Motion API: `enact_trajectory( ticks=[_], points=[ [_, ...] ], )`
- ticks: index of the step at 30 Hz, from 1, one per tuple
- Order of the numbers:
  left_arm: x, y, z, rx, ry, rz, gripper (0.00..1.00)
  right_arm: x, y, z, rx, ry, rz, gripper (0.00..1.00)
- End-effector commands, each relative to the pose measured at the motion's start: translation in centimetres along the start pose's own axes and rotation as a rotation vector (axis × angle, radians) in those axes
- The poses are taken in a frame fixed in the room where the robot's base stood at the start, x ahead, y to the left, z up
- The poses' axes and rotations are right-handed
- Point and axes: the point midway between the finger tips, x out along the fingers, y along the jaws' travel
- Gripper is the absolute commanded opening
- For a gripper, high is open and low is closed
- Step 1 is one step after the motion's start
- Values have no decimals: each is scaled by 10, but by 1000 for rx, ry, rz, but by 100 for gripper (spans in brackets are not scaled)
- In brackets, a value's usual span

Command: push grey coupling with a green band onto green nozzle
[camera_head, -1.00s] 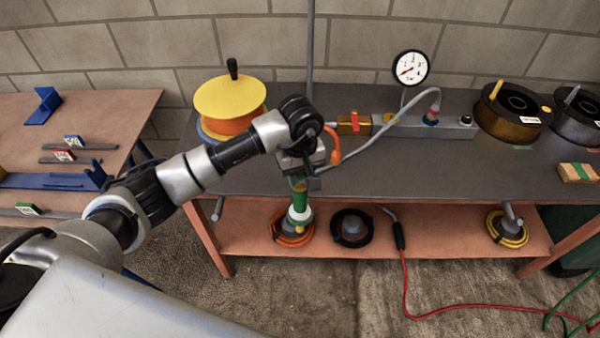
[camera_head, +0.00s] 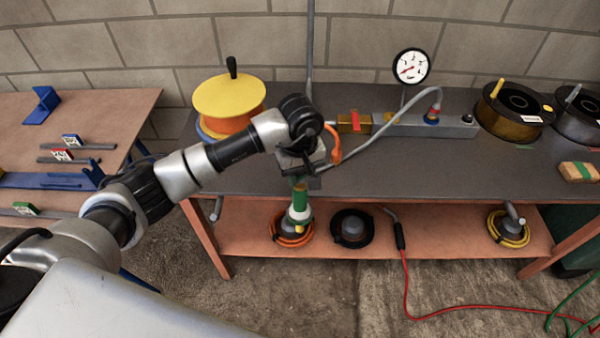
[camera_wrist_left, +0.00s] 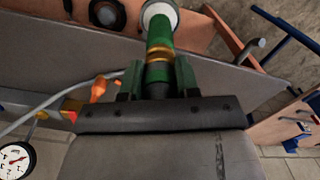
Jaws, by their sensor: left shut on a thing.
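My left gripper (camera_head: 300,166) points down in front of the bench edge; it also shows in the left wrist view (camera_wrist_left: 157,84). Its fingers are shut on a dark grey cylindrical part, which looks like the grey coupling (camera_wrist_left: 157,74). A gold ring lies just beyond the fingers, in line with it. The green nozzle (camera_wrist_left: 162,32) appears as a green cylinder beyond the ring, ending at a white collar; it also shows in the head view (camera_head: 299,199). The parts look aligned and touching; the exact joint and the coupling's green band cannot be made out. My right gripper is out of view.
A grey hose (camera_head: 385,130) runs from the gauge block (camera_head: 430,127) towards my left gripper. A yellow-topped spool (camera_head: 230,100) stands behind my arm. The lower shelf (camera_head: 450,244) holds several coils, including an orange one (camera_head: 290,238) below the nozzle. The bench's middle right is clear.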

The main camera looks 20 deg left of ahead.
Motion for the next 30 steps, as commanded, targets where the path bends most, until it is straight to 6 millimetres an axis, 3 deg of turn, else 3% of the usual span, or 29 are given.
enact_trajectory(
  ticks=[8, 9, 15, 24, 30],
  points=[
    [6, 0, 0, 0, 1, 0, 7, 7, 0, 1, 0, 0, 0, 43],
    [6, 0, 0, 0, 1, 1, 33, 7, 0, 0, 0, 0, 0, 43],
    [6, 0, 0, 0, 1, 0, 61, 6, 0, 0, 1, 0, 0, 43],
    [3, 0, 0, 0, 1, 0, 61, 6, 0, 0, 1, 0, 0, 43],
    [-23, 0, -1, 1, 5, 3, 61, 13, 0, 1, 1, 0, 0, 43]
  ],
)
